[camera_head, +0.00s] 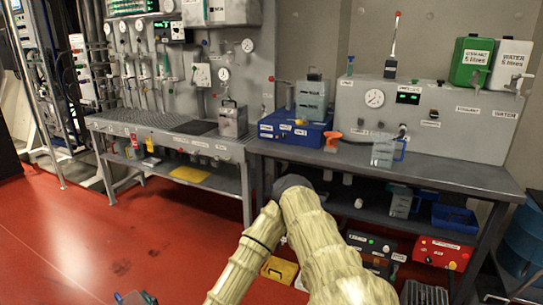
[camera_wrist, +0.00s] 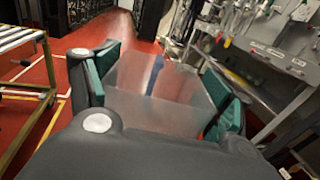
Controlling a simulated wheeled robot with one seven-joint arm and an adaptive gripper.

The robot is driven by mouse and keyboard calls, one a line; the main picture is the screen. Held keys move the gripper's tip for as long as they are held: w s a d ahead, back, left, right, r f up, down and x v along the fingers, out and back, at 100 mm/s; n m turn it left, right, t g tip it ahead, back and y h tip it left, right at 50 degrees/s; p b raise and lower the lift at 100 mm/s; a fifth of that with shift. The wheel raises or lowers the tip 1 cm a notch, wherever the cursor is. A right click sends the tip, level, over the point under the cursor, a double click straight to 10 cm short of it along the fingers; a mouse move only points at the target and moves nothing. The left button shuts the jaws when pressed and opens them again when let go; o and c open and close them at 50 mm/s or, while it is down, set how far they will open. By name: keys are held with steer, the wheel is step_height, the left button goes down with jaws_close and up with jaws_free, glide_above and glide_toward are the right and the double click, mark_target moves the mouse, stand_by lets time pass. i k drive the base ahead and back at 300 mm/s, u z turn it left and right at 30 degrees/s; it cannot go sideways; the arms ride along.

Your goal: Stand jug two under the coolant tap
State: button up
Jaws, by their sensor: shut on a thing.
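In the wrist view my gripper (camera_wrist: 165,92) is shut on a clear, translucent jug (camera_wrist: 150,85), held between its two teal pads. No number shows on it, so I cannot tell which jug it is. In the head view the gripper is mostly out of frame at the bottom left, far from the right-hand bench. The green coolant tank (camera_head: 471,62), labelled 5 litres, is on the wall at the right, with a small tap at its lower front. A label reading coolant (camera_head: 467,110) is on the panel below.
A white water tank (camera_head: 511,65) is beside the coolant tank. A graduated jug with a blue handle (camera_head: 383,151) stands on the bench (camera_head: 450,176); another jug (camera_head: 400,203) stands on the shelf below. The bench's right end looks clear. Red floor (camera_head: 90,235) is open at the left.

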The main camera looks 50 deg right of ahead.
mark_target(460, 165)
steer(key=z, duration=0.45)
steer(key=i, duration=1.3)
steer(key=z, duration=1.5)
steer(key=i, duration=0.65)
steer(key=z, duration=0.85)
